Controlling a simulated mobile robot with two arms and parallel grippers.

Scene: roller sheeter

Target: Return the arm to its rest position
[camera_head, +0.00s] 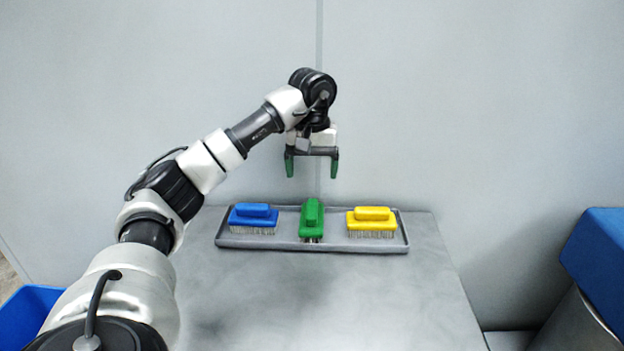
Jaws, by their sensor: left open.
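My left arm comes in from the lower left and reaches out over the table. My left gripper (311,170) is open and empty, with its green-tipped fingers apart and pointing down. It hangs above the grey tray (268,242), clear of it, over the green brush (312,217) in the middle. A blue brush (253,216) sits at the left in the tray and a yellow brush (371,219) at the right. The brushes stand with bristles down. My right gripper is not in view.
The tray lies at the back of a grey table (330,310), whose front is clear. A blue bin (25,315) stands at the lower left. A blue box-like object (600,262) is at the right edge. A pale wall (470,100) stands behind the table.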

